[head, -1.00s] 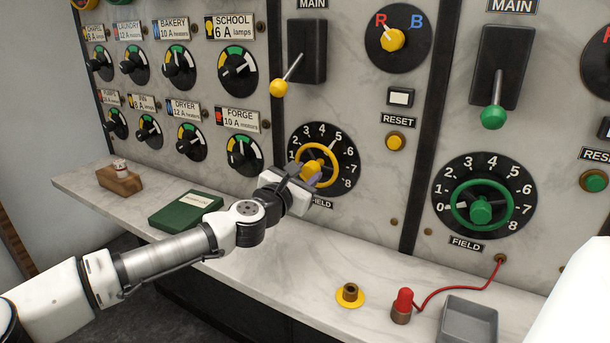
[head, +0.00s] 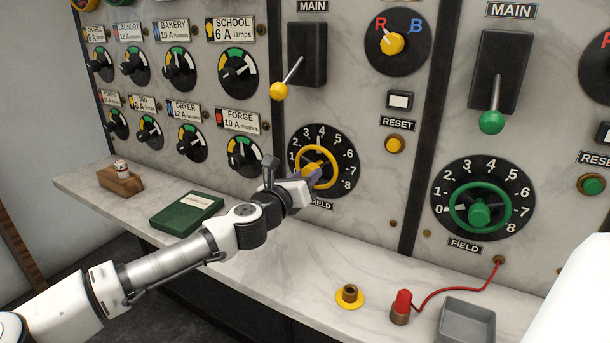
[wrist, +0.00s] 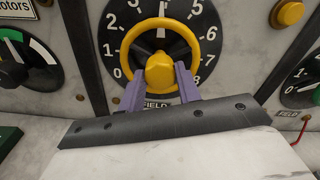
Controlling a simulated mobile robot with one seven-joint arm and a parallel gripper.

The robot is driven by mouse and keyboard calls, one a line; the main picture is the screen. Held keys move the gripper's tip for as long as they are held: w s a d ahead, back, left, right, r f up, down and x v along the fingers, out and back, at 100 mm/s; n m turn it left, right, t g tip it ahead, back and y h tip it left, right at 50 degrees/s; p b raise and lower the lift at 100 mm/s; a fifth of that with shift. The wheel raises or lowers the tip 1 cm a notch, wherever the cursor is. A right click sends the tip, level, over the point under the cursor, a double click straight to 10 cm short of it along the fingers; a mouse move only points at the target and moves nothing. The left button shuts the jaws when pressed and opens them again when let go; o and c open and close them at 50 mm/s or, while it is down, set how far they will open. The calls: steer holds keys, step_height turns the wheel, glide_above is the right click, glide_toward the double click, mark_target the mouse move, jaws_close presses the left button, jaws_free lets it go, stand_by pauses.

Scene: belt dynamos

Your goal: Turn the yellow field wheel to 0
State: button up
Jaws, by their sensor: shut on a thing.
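The yellow field wheel (head: 331,154) is on a black numbered dial (head: 349,160) on the marble panel. In the wrist view the yellow wheel (wrist: 208,45) is seen from close up, with its raised hub (wrist: 160,72) in the middle. A white pointer mark (wrist: 162,33) stands at the top of the wheel, by the 4. The 0 is at the lower left of the dial. My gripper (wrist: 160,80) is shut on the hub, with one purple finger on each side. In the head view my gripper (head: 313,173) covers the wheel's lower left.
A green field wheel (head: 455,208) is to the right. A yellow-knobbed lever (head: 279,91) is above my gripper. The ledge below holds a green book (head: 187,212), a yellow-based socket (head: 349,297), a red plug (head: 401,307) with a cord and a grey tray (head: 468,324).

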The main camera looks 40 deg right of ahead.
steer(key=n+p, duration=0.1)
steer(key=n, duration=0.6)
steer(key=shift+f+n+p, duration=0.1)
steer(key=shift+n+p, duration=0.25)
steer(key=shift+n, duration=7.65)
steer(key=o, duration=1)
steer(key=shift+c, duration=0.2)
steer(key=shift+a, duration=0.1)
